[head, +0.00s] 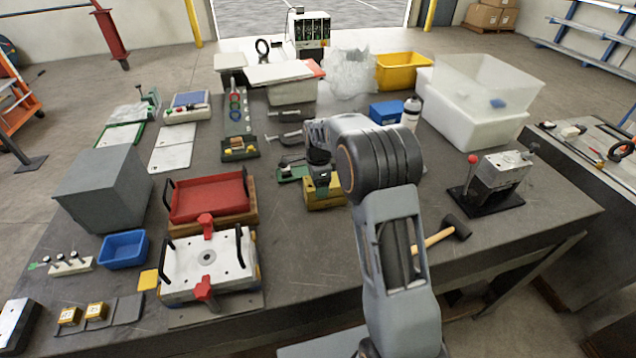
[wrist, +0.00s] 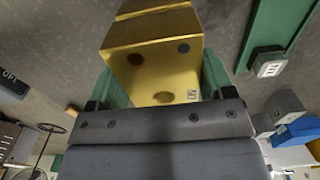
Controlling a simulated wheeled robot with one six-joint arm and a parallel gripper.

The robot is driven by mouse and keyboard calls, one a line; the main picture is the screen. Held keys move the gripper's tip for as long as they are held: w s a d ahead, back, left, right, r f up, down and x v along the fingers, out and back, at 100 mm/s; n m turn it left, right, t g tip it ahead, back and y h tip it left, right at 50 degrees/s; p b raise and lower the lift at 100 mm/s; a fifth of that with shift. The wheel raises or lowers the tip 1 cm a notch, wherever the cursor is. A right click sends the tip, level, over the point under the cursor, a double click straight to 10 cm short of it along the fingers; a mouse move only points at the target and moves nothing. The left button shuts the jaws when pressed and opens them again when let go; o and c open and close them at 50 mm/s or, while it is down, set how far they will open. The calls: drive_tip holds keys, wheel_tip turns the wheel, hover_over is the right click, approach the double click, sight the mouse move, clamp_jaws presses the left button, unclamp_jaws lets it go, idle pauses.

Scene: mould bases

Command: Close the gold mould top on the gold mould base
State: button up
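A gold block (head: 326,195), which looks like the gold mould, is on the dark bench near its middle, directly below my gripper (head: 318,178). In the wrist view the gold block (wrist: 155,70) fills the space between the two green fingers of my gripper (wrist: 163,78). Its bright face shows dark round holes, and a seam or step crosses its far end. I cannot tell the mould top from the base with certainty, nor whether both fingers press on the block. My wrist hides part of it in the head view.
A green plate (head: 289,173) lies just left of the block; clamps (head: 285,138) lie behind it. A white plate mould (head: 207,262) and red tray (head: 208,197) stand to the left. A mallet (head: 440,237) lies to the right.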

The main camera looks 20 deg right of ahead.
drive_tip(key=o, duration=0.5)
drive_tip(key=shift+c, duration=0.2)
